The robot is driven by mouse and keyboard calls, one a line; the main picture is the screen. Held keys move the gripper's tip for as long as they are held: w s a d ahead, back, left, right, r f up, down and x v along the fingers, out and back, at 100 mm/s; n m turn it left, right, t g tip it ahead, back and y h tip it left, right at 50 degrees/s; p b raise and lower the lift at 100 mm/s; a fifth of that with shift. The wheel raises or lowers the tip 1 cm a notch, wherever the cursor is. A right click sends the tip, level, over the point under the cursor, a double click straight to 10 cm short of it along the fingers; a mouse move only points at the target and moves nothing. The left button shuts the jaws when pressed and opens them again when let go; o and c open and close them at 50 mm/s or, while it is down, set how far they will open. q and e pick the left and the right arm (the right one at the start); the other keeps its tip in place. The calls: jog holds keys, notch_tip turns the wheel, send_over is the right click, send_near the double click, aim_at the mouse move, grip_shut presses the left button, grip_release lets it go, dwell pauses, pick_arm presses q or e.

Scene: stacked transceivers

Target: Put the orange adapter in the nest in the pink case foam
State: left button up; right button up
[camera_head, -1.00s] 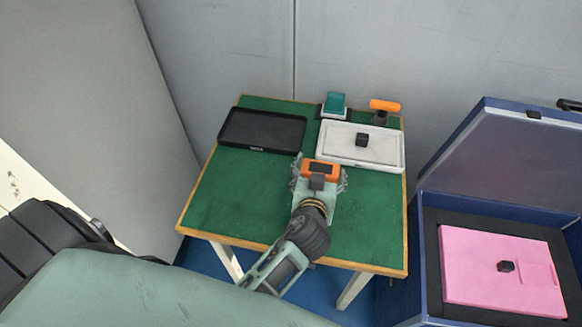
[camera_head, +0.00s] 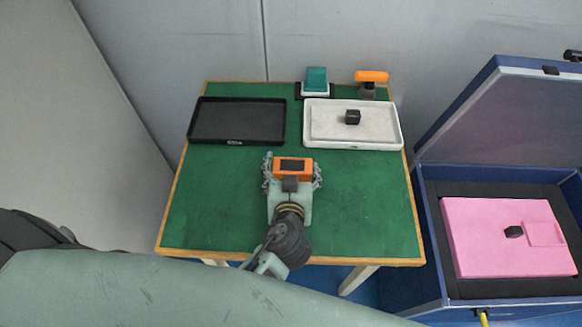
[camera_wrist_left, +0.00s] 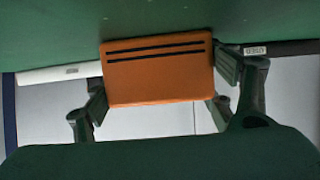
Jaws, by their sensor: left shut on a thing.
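My left gripper (camera_head: 292,172) is shut on the orange adapter (camera_head: 292,162), a block with a dark window on its top in the head view. It holds the adapter over the green table, in front of the trays. In the left wrist view the adapter (camera_wrist_left: 158,80) sits between both fingers and shows two dark slots. The pink case foam (camera_head: 480,255) lies in the open blue case at right, far from the gripper. A square outline (camera_head: 545,233) at the foam's right looks like the nest. A small black block (camera_head: 514,231) sits beside it. My right gripper is out of view.
A black tray (camera_head: 192,128) stands at the table's back left and a white tray (camera_head: 395,135) with a black block at back right. Behind them are a teal item (camera_head: 316,78) and an orange-handled tool (camera_head: 371,77). The case's raised lid (camera_head: 500,110) stands behind the foam.

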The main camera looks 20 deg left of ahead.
pick_arm(q)
jog(key=shift+s+d+r, duration=0.1)
jog(key=shift+s+r, duration=0.05)
jog(key=shift+s, duration=0.1)
jog(key=o, duration=1.4)
jog(key=shift+f, duration=0.2)
jog(key=shift+o, duration=0.4)
jog(key=shift+r, duration=0.15)
